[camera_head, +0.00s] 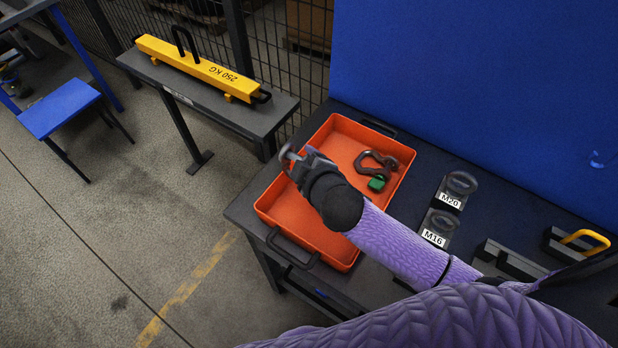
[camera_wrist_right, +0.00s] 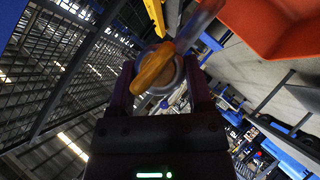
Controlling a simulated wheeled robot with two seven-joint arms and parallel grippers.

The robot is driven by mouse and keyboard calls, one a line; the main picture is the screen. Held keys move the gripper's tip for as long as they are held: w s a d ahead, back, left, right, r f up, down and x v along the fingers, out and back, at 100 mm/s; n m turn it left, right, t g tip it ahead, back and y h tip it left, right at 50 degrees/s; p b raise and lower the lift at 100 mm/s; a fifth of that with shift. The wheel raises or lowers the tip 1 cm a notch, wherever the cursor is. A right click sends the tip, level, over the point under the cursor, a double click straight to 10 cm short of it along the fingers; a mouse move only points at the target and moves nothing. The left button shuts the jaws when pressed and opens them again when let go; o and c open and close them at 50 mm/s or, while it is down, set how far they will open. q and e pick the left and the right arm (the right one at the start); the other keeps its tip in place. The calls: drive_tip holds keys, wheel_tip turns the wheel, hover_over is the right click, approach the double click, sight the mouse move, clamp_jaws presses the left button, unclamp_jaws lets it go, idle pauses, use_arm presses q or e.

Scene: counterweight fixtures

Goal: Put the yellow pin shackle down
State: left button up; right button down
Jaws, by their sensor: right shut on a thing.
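The yellow pin shackle (camera_wrist_right: 153,70) is between the fingers of my right gripper (camera_wrist_right: 162,84) in the right wrist view, its yellow part facing the camera with a grey ring behind it. In the head view my right gripper (camera_head: 300,165) is shut on it, over the left side of the orange tray (camera_head: 325,238). Only a small grey part of the shackle (camera_head: 288,153) shows there, and the gripper hides the rest. The gap between it and the tray is hard to judge. My left gripper is not in view.
A dark shackle (camera_head: 372,160) with a green pin (camera_head: 377,184) lies in the tray's right part. Eye bolts on M20 (camera_head: 450,199) and M16 (camera_head: 436,236) stands are right of it. A yellow 250 KG beam (camera_head: 195,66) rests on a side bench. The tray's lower part looks empty.

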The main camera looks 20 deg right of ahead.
wheel_tip(320, 180, down, 8)
drive_tip(key=b, duration=0.3)
drive_tip(key=shift+s+d, duration=0.1)
drive_tip(key=shift+s, duration=0.05)
drive_tip(key=shift+r, duration=0.2)
unclamp_jaws()
drive_tip(key=shift+f, duration=0.1)
drive_tip(key=shift+r, duration=0.2)
use_arm(q)
drive_tip(key=p, duration=0.3)
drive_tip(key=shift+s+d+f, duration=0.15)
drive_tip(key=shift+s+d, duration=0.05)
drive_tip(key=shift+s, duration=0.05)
use_arm(e)
drive_tip(key=v, duration=1.2)
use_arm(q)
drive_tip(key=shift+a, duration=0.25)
use_arm(e)
drive_tip(key=shift+f, duration=0.1)
